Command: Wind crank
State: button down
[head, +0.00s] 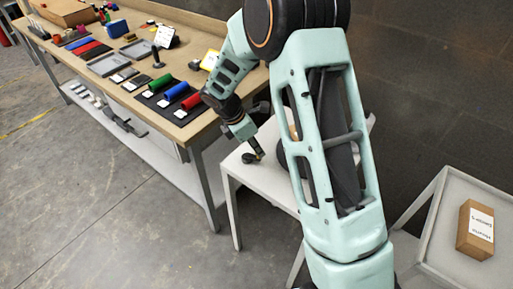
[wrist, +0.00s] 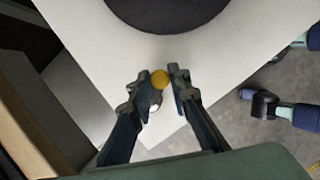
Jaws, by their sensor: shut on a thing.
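The crank's yellow round knob (wrist: 160,78) sits between the fingertips of my gripper (wrist: 163,88) in the wrist view. The fingers are closed on it from both sides. A large dark disc (wrist: 168,12) lies just beyond the knob, cut off by the top edge of the picture. In the head view my gripper (head: 252,148) points down at the top of a small white table (head: 236,178). The crank is mostly hidden there behind my arm. How the knob joins the disc cannot be seen.
A long wooden workbench (head: 150,71) with coloured rolls, trays and tools stands left of the white table. A cardboard box (head: 475,230) sits on a pale stand (head: 437,234) at the right. A dark wall is behind. The concrete floor at front left is clear.

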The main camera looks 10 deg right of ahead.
jog(key=c, duration=1.8)
grip_release()
jog(key=shift+r, duration=0.1)
jog(key=v, duration=1.2)
